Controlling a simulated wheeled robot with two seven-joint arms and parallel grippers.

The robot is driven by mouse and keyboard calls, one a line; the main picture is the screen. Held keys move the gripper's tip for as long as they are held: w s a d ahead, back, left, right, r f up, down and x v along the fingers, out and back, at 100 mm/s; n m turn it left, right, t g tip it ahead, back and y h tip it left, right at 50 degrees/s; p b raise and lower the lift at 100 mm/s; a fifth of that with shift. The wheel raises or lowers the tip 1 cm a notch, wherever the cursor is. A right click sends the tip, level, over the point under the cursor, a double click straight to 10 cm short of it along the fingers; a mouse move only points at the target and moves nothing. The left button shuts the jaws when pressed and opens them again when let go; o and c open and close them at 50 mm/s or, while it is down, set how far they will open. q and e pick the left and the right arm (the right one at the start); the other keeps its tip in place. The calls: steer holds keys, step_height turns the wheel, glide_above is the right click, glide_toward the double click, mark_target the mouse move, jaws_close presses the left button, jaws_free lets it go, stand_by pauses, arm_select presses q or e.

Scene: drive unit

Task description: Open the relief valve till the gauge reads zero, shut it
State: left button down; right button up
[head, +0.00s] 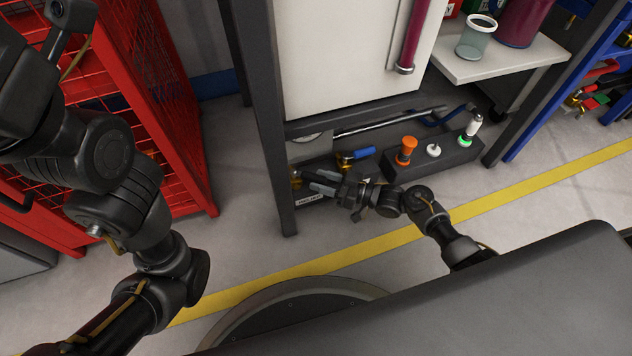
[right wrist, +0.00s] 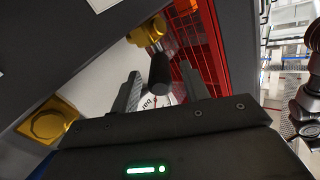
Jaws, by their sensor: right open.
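My right gripper (head: 322,183) is low at the drive unit's lower left, beside a label that seems to read RELIEF (head: 310,200). In the right wrist view its two dark fingers (right wrist: 163,88) are apart. A brass valve (right wrist: 147,32) with a dark cylindrical handle (right wrist: 160,72) is there, the handle appearing between the fingers; I cannot tell whether they touch it. Behind it is a white gauge face (right wrist: 151,101) marked "bar", mostly covered, so its needle cannot be read. My left arm is at the left of the head view; its gripper is outside the picture.
A blue-handled brass valve (head: 360,154) is just right of my right gripper. A black post (head: 268,120) and red mesh cage (head: 150,120) are left.

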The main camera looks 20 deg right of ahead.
steer(key=shift+b+x, duration=0.3)
steer(key=shift+x, duration=0.85)
jaws_close()
steer(key=shift+d, duration=0.1)
